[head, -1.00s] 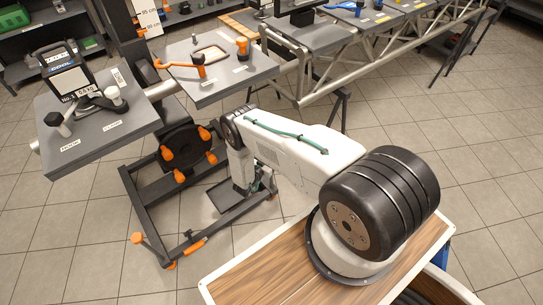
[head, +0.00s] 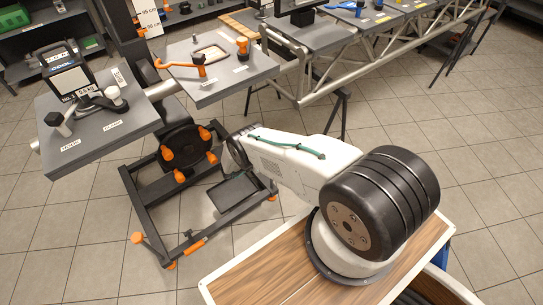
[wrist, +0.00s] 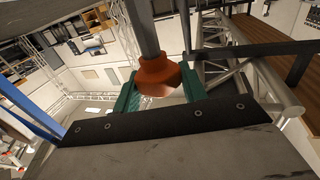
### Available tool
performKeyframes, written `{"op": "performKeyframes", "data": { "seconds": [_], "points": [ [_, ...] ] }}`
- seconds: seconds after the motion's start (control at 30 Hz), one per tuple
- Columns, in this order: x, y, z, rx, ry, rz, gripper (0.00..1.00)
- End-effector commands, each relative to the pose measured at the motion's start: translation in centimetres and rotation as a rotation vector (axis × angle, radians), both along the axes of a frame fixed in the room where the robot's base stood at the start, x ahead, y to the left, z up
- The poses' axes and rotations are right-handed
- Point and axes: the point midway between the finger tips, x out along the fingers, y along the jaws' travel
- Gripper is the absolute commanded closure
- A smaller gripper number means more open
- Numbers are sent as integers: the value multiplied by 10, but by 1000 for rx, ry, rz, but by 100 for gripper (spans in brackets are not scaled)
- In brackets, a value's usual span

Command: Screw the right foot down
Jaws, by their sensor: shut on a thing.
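In the wrist view my gripper (wrist: 160,92) has its green fingers on either side of an orange, flared foot (wrist: 157,74) and is shut on it. A grey rod (wrist: 143,28) runs up from the foot. In the head view the foot in my grip and my fingers are hidden; my white arm reaches toward the right side of the black stand base (head: 135,205). Another orange foot (head: 137,237) shows at the base's front left. The thread and the floor under the held foot cannot be made out.
Several orange knobs sit on a black disc (head: 186,148). A metal truss (head: 380,48) runs behind. Tiled floor is open at left and right.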

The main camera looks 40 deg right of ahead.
Motion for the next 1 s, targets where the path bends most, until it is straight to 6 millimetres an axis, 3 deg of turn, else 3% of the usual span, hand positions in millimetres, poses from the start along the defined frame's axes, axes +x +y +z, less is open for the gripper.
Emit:
{"op": "performKeyframes", "data": {
  "seconds": [0.4,0.43,0.5,0.83,1.0],
  "points": [
    [0,0,0,-1,-1,-7,81],
    [0,0,0,-1,-1,-7,50],
    [0,0,0,-1,-1,-7,37],
    [0,0,2,-1,-1,-6,37],
    [1,0,16,-1,-1,-6,37]
  ]
}}
